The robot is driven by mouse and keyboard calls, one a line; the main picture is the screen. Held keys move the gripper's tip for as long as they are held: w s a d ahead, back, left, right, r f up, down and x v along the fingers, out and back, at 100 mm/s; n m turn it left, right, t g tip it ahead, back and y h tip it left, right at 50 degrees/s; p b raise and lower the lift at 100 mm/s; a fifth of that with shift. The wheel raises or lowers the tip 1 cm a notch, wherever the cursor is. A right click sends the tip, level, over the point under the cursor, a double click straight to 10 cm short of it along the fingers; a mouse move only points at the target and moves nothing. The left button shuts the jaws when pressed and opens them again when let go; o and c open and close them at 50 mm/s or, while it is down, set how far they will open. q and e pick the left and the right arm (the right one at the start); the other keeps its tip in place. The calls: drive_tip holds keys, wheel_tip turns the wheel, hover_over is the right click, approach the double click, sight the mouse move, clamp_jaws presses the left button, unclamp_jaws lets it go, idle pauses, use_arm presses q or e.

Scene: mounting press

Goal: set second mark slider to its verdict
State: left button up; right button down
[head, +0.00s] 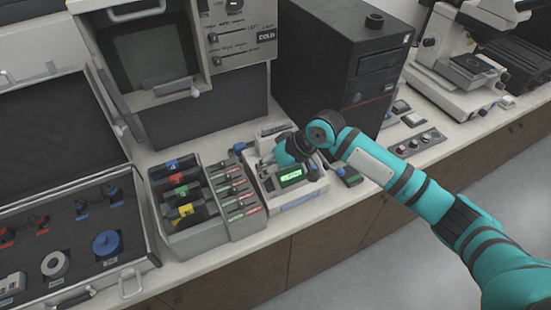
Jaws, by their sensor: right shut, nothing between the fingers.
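A grey sloped panel (232,195) stands left of centre on the counter. It bears several stacked rows of small dark sliders with red and green strips. The second mark slider is one of these rows, but its position and any verdict label are too small to read. My right gripper (278,158) is shut and empty. It is to the right of the panel, apart from it, over a light grey instrument with a lit green display (291,177). The gripper and wrist hide the back of this instrument. My left gripper is out of view.
A grey bin (183,239) with several dark, colour-banded blocks adjoins the panel. An open case (83,285) with small parts lies at left. A black computer tower (340,65) stands behind my right arm. Further right are a small control panel (422,141) and a microscope (466,65).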

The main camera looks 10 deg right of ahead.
sight(235, 191)
drive_tip(key=shift+x, duration=1)
drive_tip(key=a+p, duration=0.1)
drive_tip(key=a, duration=0.1)
drive_tip(key=shift+s+a+p, duration=0.3)
drive_tip(key=shift+s+p, duration=0.1)
drive_tip(key=shift+s+a+f, duration=0.15)
drive_tip(key=shift+s+a, duration=0.1)
drive_tip(key=shift+a, duration=0.5)
